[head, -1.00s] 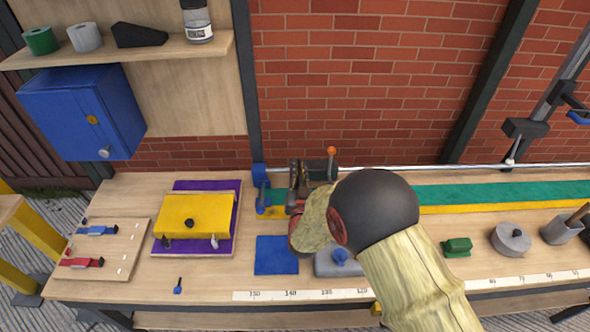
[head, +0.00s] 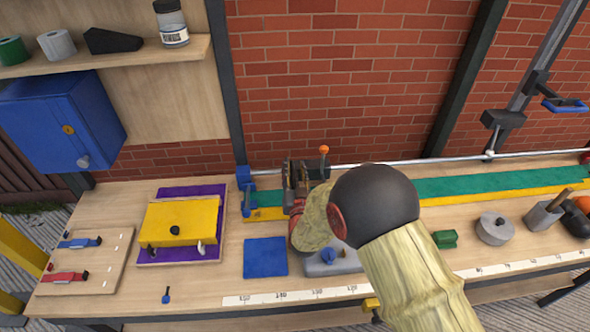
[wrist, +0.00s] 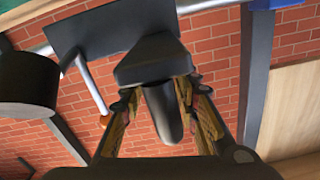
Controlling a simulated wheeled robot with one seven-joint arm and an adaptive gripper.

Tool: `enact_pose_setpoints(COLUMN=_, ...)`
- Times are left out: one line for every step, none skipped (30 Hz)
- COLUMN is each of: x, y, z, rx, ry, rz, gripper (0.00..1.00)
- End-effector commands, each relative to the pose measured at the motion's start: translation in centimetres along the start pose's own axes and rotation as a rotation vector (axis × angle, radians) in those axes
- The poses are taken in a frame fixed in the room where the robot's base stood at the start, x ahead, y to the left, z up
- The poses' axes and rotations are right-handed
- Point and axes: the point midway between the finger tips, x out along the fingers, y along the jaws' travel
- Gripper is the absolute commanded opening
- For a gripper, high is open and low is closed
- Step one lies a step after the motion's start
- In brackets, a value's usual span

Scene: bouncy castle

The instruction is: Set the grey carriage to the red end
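The grey carriage (head: 290,176) sits on the metal rail near its blue end stop (head: 243,180), with a short gap between them. An orange-knobbed lever (head: 323,150) stands on it. The red end (head: 585,158) is at the far right of the rail. My gripper (head: 296,205) is at the front of the carriage, mostly hidden by my forearm. In the wrist view, the yellowish fingers of my gripper (wrist: 160,100) lie on both sides of the carriage's dark handle (wrist: 163,112), close against it. The carriage's dark plate (wrist: 90,38) is behind.
A green strip (head: 470,187) and yellow strip run under the rail to the right. In front stand a grey block with a blue knob (head: 330,262), a green block (head: 445,239), a round grey weight (head: 495,229) and a grey cup (head: 541,217). A blue mat (head: 265,257) lies left.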

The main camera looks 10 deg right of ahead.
Motion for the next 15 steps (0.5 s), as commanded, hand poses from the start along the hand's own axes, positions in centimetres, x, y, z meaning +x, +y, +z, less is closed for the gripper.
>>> enact_pose_setpoints(x=0.0, y=0.0, z=0.0, rx=0.000, ry=0.000, rz=0.000, gripper=0.32)
enact_pose_setpoints(x=0.0, y=0.0, z=0.0, rx=0.000, ry=-0.001, rz=0.000, gripper=0.32)
enact_pose_setpoints(x=0.0, y=0.0, z=0.1, rx=0.000, ry=-0.001, rz=0.000, gripper=0.32)
enact_pose_setpoints(x=0.0, y=0.0, z=0.1, rx=0.000, ry=-0.001, rz=0.000, gripper=0.32)
enact_pose_setpoints(x=0.0, y=0.0, z=0.1, rx=0.000, ry=-0.001, rz=0.000, gripper=0.32)
enact_pose_setpoints(x=-0.1, y=0.0, z=0.1, rx=0.000, ry=-0.002, rz=0.001, gripper=0.32)
enact_pose_setpoints(x=-0.1, y=0.0, z=0.1, rx=0.000, ry=-0.002, rz=0.001, gripper=0.32)
enact_pose_setpoints(x=-0.2, y=0.0, z=0.1, rx=0.000, ry=-0.002, rz=0.001, gripper=0.32)
enact_pose_setpoints(x=-0.4, y=0.0, z=0.1, rx=0.000, ry=-0.002, rz=0.001, gripper=0.32)
enact_pose_setpoints(x=-0.6, y=0.0, z=0.1, rx=0.000, ry=-0.003, rz=0.001, gripper=0.32)
enact_pose_setpoints(x=-0.8, y=0.0, z=0.1, rx=0.000, ry=-0.003, rz=0.001, gripper=0.32)
enact_pose_setpoints(x=-1.4, y=0.0, z=0.1, rx=0.000, ry=-0.004, rz=0.000, gripper=0.32)
enact_pose_setpoints(x=-1.8, y=0.0, z=0.1, rx=0.000, ry=-0.003, rz=0.000, gripper=0.32)
enact_pose_setpoints(x=-2.3, y=-0.1, z=0.1, rx=0.000, ry=-0.002, rz=-0.001, gripper=0.32)
enact_pose_setpoints(x=-3.0, y=-0.1, z=0.1, rx=-0.001, ry=-0.003, rz=-0.002, gripper=0.32)
